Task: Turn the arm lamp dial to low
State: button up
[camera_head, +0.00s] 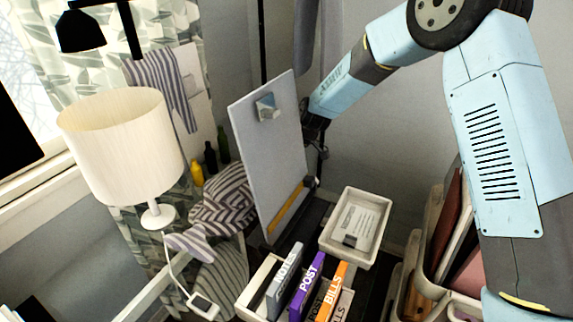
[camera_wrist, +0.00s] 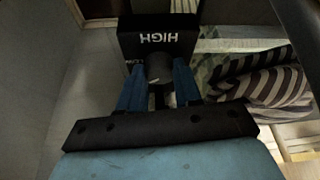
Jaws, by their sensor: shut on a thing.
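In the wrist view a black dial box (camera_wrist: 132,30) carries the word HIGH, upside down in the picture. A second small label on it is partly covered and hard to read. A dark round dial knob (camera_wrist: 158,66) stands out from the box. My gripper (camera_wrist: 158,82) has its blue fingers on both sides of the knob and is shut on it. The knob's pointer cannot be made out. In the head view a black lamp head (camera_head: 82,33) hangs at the top left. There my gripper is mostly hidden behind a grey upright board, and the dial is not visible.
The grey board (camera_head: 262,165) stands close to my gripper. A cream table lamp (camera_head: 125,145) is at left. Labelled files (camera_head: 308,285) and a white tray (camera_head: 340,250) are below. Striped cloth (camera_wrist: 265,85) lies right of the dial in the wrist view.

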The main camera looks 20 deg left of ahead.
jog(key=shift+w+a+r+m, duration=0.1)
jog(key=shift+m, duration=0.2)
jog(key=o, duration=1)
jog(key=shift+o, duration=0.2)
jog(key=v, duration=1.3)
jog(key=shift+d+r, duration=0.25)
